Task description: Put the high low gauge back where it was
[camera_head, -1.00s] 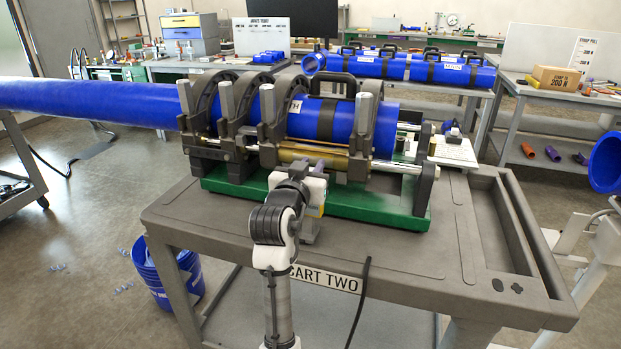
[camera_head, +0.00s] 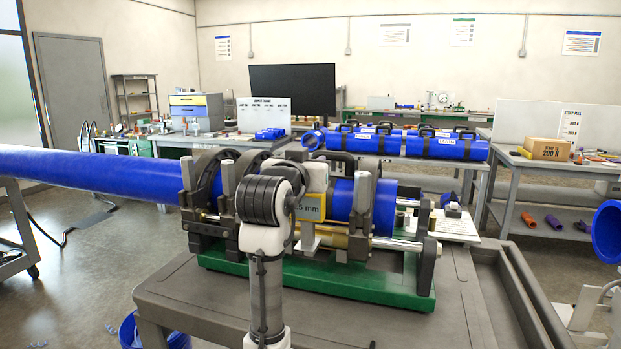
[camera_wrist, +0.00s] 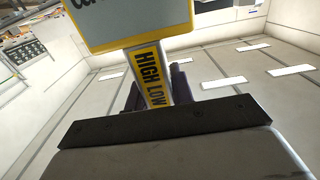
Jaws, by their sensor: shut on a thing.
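The high low gauge (camera_head: 313,207) is a grey and yellow block with "5 mm" lettering, held up in front of the pipe clamps on the cart. It also shows in the wrist view (camera_wrist: 151,78), with a yellow "HIGH LOW" label and a wider grey, yellow-edged part above. My gripper (camera_wrist: 155,88) is shut on the gauge, with dark fingers on either side of the labelled part. In the head view my wrist covers the fingers and part of the gauge. The fusion machine's green base (camera_head: 330,278) stands behind and below it on the grey cart (camera_head: 200,300).
A long blue pipe (camera_head: 90,175) runs left from the clamps (camera_head: 361,215). The cart top is bare in front and to the right of the machine. A bench with blue pipes (camera_head: 447,148) stands behind, and a blue bucket (camera_head: 178,340) is below left.

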